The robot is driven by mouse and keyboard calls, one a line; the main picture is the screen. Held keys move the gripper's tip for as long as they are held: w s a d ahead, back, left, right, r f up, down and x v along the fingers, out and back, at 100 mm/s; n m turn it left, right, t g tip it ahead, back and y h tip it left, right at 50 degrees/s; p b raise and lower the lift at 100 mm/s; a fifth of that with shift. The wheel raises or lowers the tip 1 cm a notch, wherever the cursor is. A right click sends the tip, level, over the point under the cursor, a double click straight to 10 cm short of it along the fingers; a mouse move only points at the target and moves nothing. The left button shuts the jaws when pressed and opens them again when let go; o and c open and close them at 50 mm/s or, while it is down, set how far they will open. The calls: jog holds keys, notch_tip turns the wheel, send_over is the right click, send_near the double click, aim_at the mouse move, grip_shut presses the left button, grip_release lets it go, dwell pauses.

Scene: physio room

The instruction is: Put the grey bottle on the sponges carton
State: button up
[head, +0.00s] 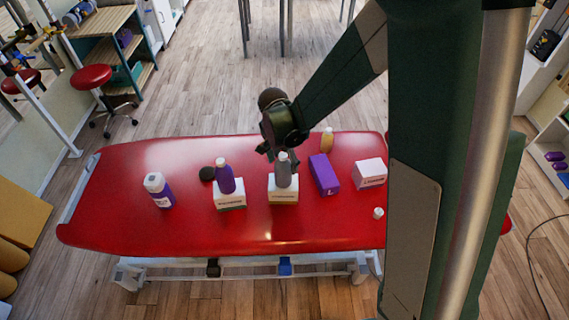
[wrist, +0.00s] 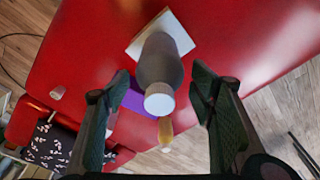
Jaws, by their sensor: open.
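The grey bottle (head: 284,173) stands upright on a small white-and-tan carton (head: 284,196) in the middle of the red table. I cannot read whether this carton is the sponges one. In the wrist view the grey bottle (wrist: 160,65) with its white cap lies between my spread fingers, with the pale carton (wrist: 178,30) beneath it. My gripper (head: 281,157) is open just above and behind the bottle; it also shows in the wrist view (wrist: 160,80). Gaps show between both fingers and the bottle.
A purple bottle (head: 224,178) stands on another carton (head: 230,201) to the left, beside a dark round item (head: 206,173). A purple box (head: 324,174), yellow bottle (head: 327,139), white carton (head: 370,173) and small white item (head: 378,213) are right.

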jog(key=shift+s+a+r+p, duration=0.1)
jog(key=shift+s+a+r, duration=0.1)
jog(key=shift+r, duration=1.45)
jog(key=shift+s+a+r+p, duration=0.1)
jog(key=shift+s+a+r, duration=0.05)
jog(key=shift+r, duration=1.55)
jog(key=shift+s+a+r+p, duration=0.1)
jog(key=shift+s+a+r, duration=0.1)
jog(key=shift+r, duration=1.45)
jog(key=shift+d+r, duration=0.1)
jog(key=shift+s+d+r, duration=0.25)
jog(key=shift+d+r, duration=0.15)
jog(key=shift+r, duration=0.1)
jog(key=s+d+r+n+t, duration=0.3)
jog(key=s+d+r+n, duration=0.1)
jog(key=s+d+r, duration=0.3)
jog(key=s+d+r+n+t+y, duration=0.1)
jog(key=s+d+r+n+t, duration=0.2)
jog(key=s+d+r+n, duration=0.2)
jog(key=shift+s+d+r, duration=1.75)
jog(key=shift+s+d, duration=1.9)
jog(key=shift+s, duration=1.6)
